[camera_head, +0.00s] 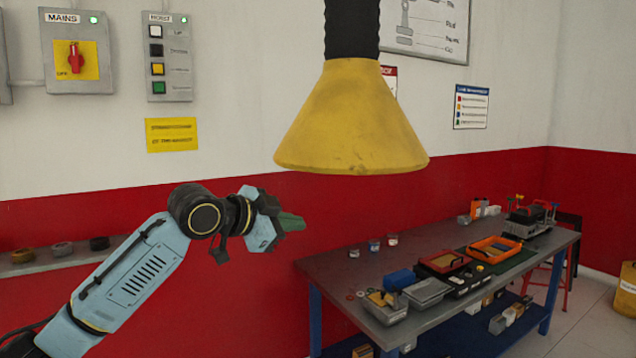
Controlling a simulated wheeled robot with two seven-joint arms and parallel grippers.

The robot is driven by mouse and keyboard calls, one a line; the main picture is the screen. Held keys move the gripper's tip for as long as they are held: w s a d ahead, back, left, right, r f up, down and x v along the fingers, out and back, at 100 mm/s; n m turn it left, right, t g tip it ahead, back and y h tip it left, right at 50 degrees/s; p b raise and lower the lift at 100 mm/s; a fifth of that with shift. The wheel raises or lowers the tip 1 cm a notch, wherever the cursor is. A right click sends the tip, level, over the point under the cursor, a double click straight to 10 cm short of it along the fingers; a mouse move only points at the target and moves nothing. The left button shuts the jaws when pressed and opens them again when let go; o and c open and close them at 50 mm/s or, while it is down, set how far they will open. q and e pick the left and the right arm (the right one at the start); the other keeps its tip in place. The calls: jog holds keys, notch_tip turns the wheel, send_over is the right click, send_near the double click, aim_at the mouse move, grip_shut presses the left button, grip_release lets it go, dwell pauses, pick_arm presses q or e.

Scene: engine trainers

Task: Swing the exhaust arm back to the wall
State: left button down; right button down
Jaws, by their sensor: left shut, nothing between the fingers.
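The exhaust arm shows as a black hose (352,28) coming down from the top of the view, with a wide yellow hood (352,122) at its lower end. The hood hangs mouth down in front of the wall, at the middle of the view. My left gripper (300,223) is below and left of the hood, apart from it in the picture. Its fingers are shut with nothing held, and they point right. The upper part of the exhaust arm is out of the frame. My right gripper does not show.
A workbench (325,262) with trays and small parts stands at the right. A mains switch box (78,52) and a button panel (168,57) are on the white upper wall (240,80). A shelf with small round parts (62,248) is at the left. A yellow bin (627,290) stands far right.

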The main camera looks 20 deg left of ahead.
pick_arm(q)
jog(key=s+d+r+m+h+p, duration=0.3)
jog(key=s+r+m, duration=0.5)
jog(key=s+r, duration=1.05)
jog(key=g+y, duration=0.1)
jog(key=y, duration=0.1)
send_near(338, 168)
jog(key=w+d, duration=0.1)
jog(key=d, duration=0.3)
jog(key=w+f, duration=0.1)
jog(key=w+a, duration=0.1)
jog(key=w, duration=0.1)
jog(key=shift+f+h, duration=0.3)
jog(key=shift+f, duration=0.1)
jog(key=shift+w+a+f, duration=0.1)
jog(key=shift+w+f, duration=0.1)
jog(key=shift+w, duration=0.1)
